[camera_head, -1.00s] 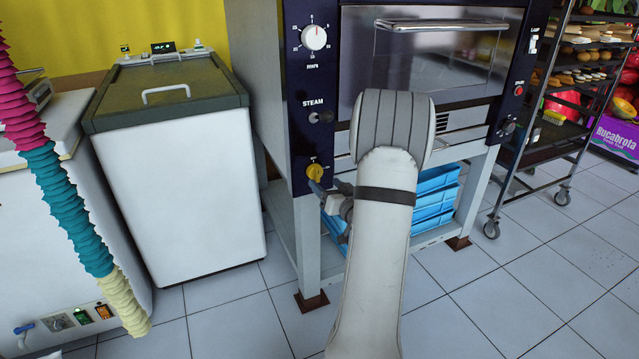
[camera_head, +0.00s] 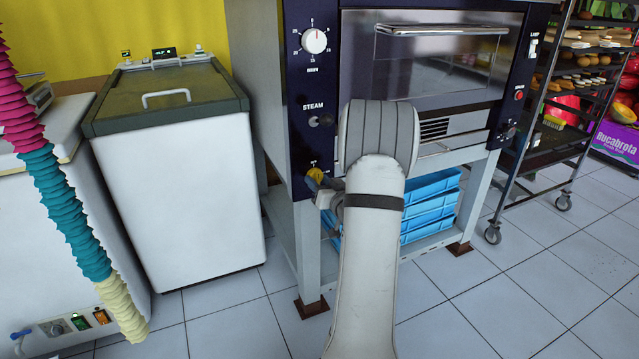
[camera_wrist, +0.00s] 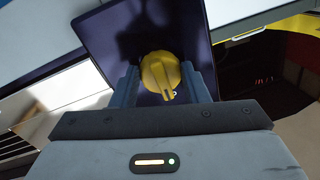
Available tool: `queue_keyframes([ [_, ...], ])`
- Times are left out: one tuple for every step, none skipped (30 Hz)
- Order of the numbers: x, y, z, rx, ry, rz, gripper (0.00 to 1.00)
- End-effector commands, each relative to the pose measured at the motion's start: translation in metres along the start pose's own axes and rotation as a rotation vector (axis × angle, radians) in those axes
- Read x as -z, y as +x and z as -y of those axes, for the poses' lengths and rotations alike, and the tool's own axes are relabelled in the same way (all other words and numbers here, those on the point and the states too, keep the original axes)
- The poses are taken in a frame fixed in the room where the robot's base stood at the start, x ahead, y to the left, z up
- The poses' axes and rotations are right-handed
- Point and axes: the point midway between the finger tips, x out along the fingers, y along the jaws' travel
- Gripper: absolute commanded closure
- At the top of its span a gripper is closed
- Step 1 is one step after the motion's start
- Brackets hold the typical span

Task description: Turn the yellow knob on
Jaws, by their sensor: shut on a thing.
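The yellow knob (camera_head: 315,174) sits low on the oven's dark control panel (camera_head: 298,150), below the steam knob. My gripper (camera_head: 318,184) is at the yellow knob, and my arm hides part of the area to its right. In the wrist view the yellow knob (camera_wrist: 160,73) lies between the two grey-blue fingers of my gripper (camera_wrist: 163,85), which are shut on it. Its raised grip bar slants, with the narrow end pointing down and slightly right in that view. The marks around the knob are too small to read.
The steam knob (camera_head: 320,121) and white dial (camera_head: 314,41) are above on the same panel. A white chest with a dark lid (camera_head: 175,170) stands to the left. Blue crates (camera_head: 430,208) sit under the oven. A wheeled rack (camera_head: 535,150) stands at right.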

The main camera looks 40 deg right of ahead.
Motion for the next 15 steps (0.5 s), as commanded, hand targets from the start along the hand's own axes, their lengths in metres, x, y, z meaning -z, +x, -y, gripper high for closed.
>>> queue_keyframes([
  [0.0000,-0.0001,0.0002,0.000,0.000,0.000,0.70],
  [0.0000,-0.0001,0.0001,0.000,0.000,0.000,0.72],
  [0.0000,-0.0001,0.0001,0.000,0.000,0.000,0.76],
  [0.0000,-0.0001,0.0001,0.000,0.000,0.000,0.78],
  [0.0000,-0.0001,0.0001,0.000,0.000,0.000,0.81],
  [0.0000,-0.0002,0.0001,0.000,0.000,0.000,0.82],
  [0.0000,-0.0002,0.0001,0.000,0.000,0.000,0.82],
  [0.0000,-0.0002,0.0000,0.000,0.001,0.000,0.82],
  [0.0001,-0.0002,0.0000,0.000,0.003,0.000,0.82],
  [0.0001,-0.0002,0.0000,0.000,0.005,0.000,0.82],
  [0.0001,-0.0002,0.0001,0.001,0.009,-0.001,0.82],
  [0.0001,-0.0002,0.0001,0.001,0.016,-0.001,0.82],
  [0.0001,-0.0003,0.0001,0.001,0.023,-0.002,0.82],
  [0.0001,-0.0003,0.0001,0.001,0.032,-0.002,0.82],
  [0.0001,-0.0003,0.0002,0.001,0.046,-0.004,0.82],
])
